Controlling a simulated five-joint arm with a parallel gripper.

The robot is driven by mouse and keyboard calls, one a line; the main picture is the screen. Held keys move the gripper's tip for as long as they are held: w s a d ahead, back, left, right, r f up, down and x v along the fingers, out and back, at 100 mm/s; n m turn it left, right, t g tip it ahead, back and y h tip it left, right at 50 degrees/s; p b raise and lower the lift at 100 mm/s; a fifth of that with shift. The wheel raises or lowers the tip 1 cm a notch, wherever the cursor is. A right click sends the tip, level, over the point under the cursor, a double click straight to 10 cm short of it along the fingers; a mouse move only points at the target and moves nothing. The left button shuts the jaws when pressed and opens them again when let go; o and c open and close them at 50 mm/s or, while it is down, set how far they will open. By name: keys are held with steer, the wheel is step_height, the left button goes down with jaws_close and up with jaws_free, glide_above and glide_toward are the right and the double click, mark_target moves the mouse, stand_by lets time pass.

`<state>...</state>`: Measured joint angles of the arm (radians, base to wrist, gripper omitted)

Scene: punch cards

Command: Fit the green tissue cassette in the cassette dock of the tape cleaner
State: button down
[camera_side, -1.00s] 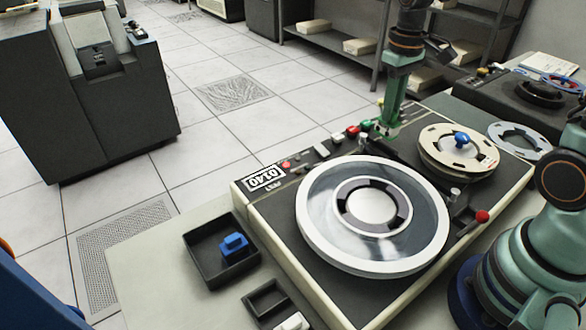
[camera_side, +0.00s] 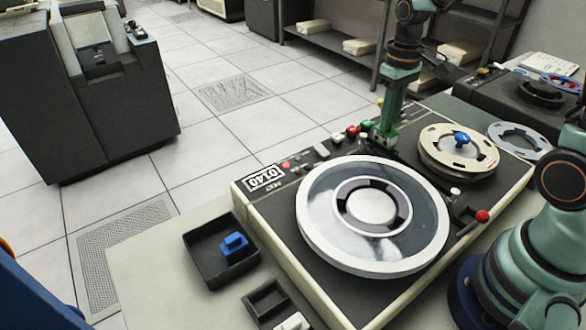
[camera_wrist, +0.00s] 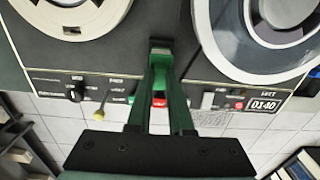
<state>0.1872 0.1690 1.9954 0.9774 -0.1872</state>
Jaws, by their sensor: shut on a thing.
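My gripper (camera_side: 383,138) points down over the rear part of the tape cleaner (camera_side: 272,207), between the large silver reel and the cream reel. In the wrist view my gripper (camera_wrist: 160,66) is shut on the green tissue cassette (camera_wrist: 160,62), a small green block between the fingertips. The cassette is at a pale-edged slot in the dark deck between the reels, likely the cassette dock (camera_wrist: 160,43). The fingers hide most of the cassette in the side view. I cannot tell how deep it sits or whether it touches the dock.
A blue block (camera_side: 234,244) lies in a black tray (camera_side: 198,262) at the left. The large silver reel (camera_side: 430,212) and cream reel (camera_side: 478,166) flank my gripper. A red-knobbed lever (camera_side: 482,216) is at the right. Coloured buttons (camera_side: 353,131) line the rear panel.

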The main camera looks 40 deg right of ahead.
steer(key=shift+f, duration=1.7)
stand_by(1.0)
steer(key=c, duration=0.7)
jaws_free()
steer(key=shift+c, duration=1.1)
steer(key=shift+r, duration=4)
